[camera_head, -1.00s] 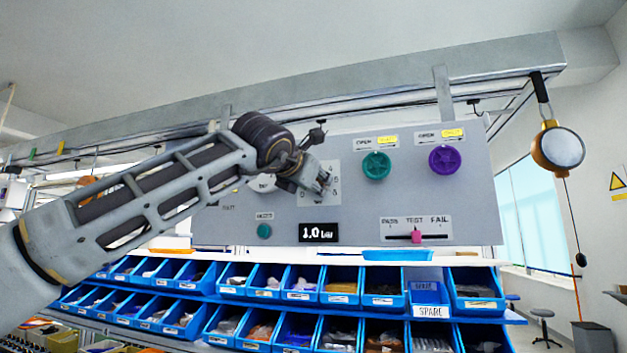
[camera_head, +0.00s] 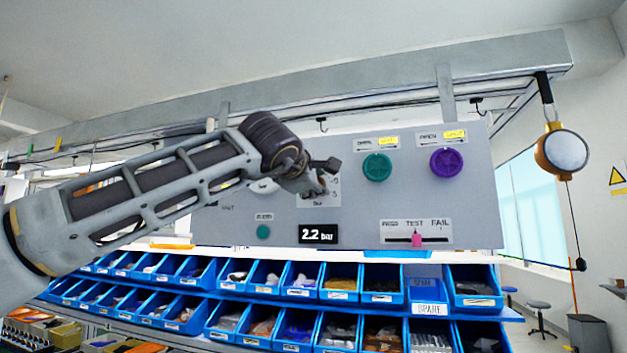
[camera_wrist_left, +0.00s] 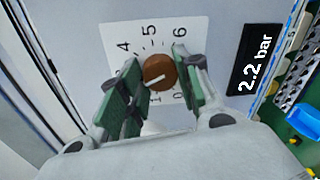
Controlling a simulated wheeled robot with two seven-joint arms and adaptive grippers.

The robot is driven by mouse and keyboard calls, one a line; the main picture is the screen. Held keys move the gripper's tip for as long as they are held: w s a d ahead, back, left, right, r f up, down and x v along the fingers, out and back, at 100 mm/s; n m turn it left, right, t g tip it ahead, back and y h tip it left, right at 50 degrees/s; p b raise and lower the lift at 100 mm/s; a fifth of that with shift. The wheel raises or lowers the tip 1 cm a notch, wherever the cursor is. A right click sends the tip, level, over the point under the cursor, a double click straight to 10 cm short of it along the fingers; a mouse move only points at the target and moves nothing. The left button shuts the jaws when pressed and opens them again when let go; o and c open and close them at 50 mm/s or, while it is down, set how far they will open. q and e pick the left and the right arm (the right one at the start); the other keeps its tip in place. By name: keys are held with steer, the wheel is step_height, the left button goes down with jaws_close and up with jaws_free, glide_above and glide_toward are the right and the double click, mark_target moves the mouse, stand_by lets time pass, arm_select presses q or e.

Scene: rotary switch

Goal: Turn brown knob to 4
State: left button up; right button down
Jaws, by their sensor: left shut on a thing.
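The brown knob (camera_wrist_left: 160,71) shows in the left wrist view on a white dial plate with printed numbers; 4, 5, 6, 0 and 1 can be read. A pale pointer line on the knob points to the lower left in that view, toward the hidden part of the scale between 1 and 4. My left gripper (camera_wrist_left: 157,80) is shut on the knob, with one green-padded finger on each side. In the head view my left gripper (camera_head: 318,185) is at the dial plate and hides the knob. The display (camera_head: 318,234) reads 2.2 bar. My right gripper is not in view.
The grey panel (camera_head: 350,220) also carries a teal knob (camera_head: 377,167), a purple knob (camera_head: 446,162), a small green button (camera_head: 263,232) and a pink slider (camera_head: 416,240). Blue parts bins (camera_head: 340,283) stand below it. A round hanging device (camera_head: 562,150) is at the right.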

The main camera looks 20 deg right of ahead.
arm_select(q)
steer(key=m+p, duration=0.1)
steer(key=m, duration=0.5)
steer(key=shift+d+t, duration=0.1)
steer(key=shift+t, duration=0.2)
steer(key=m+p, duration=0.1)
steer(key=m, duration=0.3)
steer(key=shift+f+m+y, duration=0.1)
steer(key=shift+m+y, duration=0.2)
steer(key=shift+m, duration=0.1)
steer(key=shift+m+p, duration=0.4)
steer(key=shift+m, duration=0.3)
steer(key=o, duration=1)
steer(key=shift+o, duration=0.2)
steer(key=shift+s, duration=0.1)
